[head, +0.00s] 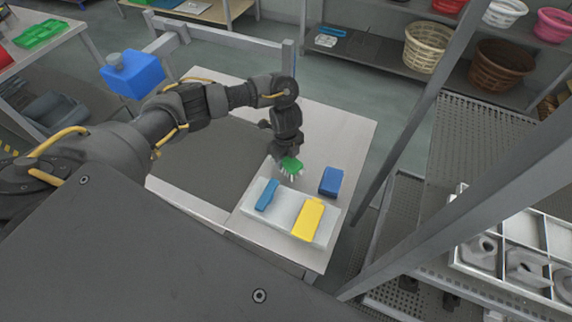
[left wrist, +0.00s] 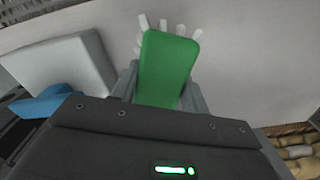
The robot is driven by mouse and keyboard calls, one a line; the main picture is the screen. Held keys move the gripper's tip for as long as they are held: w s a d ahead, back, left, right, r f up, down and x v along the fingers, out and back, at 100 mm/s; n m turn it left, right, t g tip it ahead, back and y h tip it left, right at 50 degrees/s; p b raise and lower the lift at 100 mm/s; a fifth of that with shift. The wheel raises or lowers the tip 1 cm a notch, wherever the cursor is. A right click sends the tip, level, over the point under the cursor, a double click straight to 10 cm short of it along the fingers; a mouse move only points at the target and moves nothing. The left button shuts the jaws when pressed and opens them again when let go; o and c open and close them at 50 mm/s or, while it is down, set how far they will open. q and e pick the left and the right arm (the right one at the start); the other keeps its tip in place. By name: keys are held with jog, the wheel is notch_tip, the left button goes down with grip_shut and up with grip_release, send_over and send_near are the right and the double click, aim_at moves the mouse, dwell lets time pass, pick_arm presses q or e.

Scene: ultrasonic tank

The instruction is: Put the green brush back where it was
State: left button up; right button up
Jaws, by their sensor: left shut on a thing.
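The green brush (head: 291,165) has a green back and white bristles. I cannot tell whether the green brush touches the tray. My right gripper is not in view.
A blue block (head: 331,181) stands on the table just right of the tray. The table (head: 345,130) is clear behind it. A grey post (head: 405,140) rises right of the table. Shelves with baskets (head: 428,45) stand at the back right.

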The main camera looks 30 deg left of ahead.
aim_at(286, 163)
pick_arm(q)
jog(key=shift+w+f, duration=0.15)
jog(key=shift+f, duration=0.25)
jog(key=shift+f+b, duration=0.5)
jog(key=shift+f, duration=0.85)
jog(key=shift+f, duration=0.1)
jog(key=o, duration=1)
jog(key=shift+c, duration=0.2)
jog(key=shift+r, duration=0.2)
notch_tip(286, 163, up, 10)
jog(key=p, duration=0.2)
jog(key=shift+r+p, duration=0.15)
jog(key=shift+p, duration=0.2)
jog(key=shift+r, duration=0.8)
